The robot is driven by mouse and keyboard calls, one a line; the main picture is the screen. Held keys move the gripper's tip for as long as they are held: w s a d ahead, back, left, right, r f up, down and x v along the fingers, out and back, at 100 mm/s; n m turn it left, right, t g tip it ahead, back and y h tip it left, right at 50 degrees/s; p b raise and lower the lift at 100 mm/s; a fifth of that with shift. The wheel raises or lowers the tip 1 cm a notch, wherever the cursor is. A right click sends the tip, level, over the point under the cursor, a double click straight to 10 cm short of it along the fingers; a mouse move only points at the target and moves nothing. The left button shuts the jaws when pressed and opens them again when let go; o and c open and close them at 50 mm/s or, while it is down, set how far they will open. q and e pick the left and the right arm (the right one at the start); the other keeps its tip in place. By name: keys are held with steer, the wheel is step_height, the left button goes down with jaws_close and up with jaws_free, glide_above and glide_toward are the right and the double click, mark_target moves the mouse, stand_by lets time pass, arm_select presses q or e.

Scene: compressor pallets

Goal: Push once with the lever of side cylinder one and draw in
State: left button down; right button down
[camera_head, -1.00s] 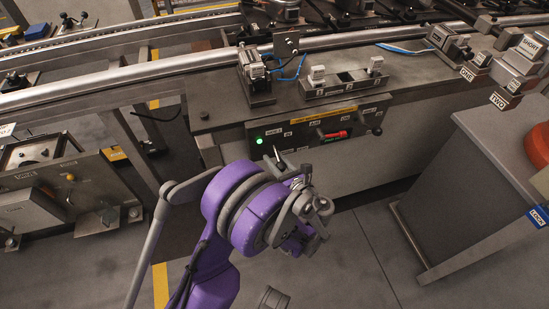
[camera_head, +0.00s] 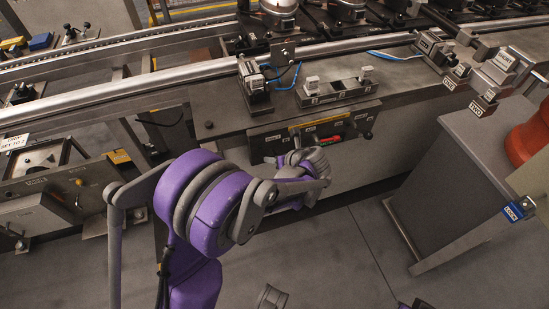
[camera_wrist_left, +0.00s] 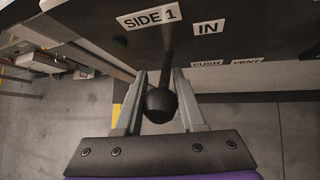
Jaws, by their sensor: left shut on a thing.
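A dark control panel (camera_head: 258,148) is on the front of the machine bench. In the left wrist view, a black lever with a round knob (camera_wrist_left: 160,104) comes off it between the labels "SIDE 1" (camera_wrist_left: 150,18) and "IN" (camera_wrist_left: 208,27). My left gripper (camera_wrist_left: 159,84) has one finger on each side of the lever and is shut on it at the knob. In the head view my left gripper (camera_head: 273,160) is at the panel's left part, and my own wrist hides the lever.
A red handle (camera_head: 331,139) is further right on the panel. Above it stand two white-topped parts (camera_head: 338,88) on the bench and a bracket with a blue hose (camera_head: 285,77). A grey cabinet (camera_head: 460,165) stands at the right. The floor between is clear.

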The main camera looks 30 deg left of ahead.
stand_by(0.3)
arm_select(q)
steer(key=c, duration=0.8)
jaws_free()
steer(key=p+v, duration=0.1)
steer(key=v, duration=1)
steer(key=shift+w+a+p, duration=0.1)
steer(key=shift+w+p, duration=0.05)
steer(key=shift+p, duration=0.25)
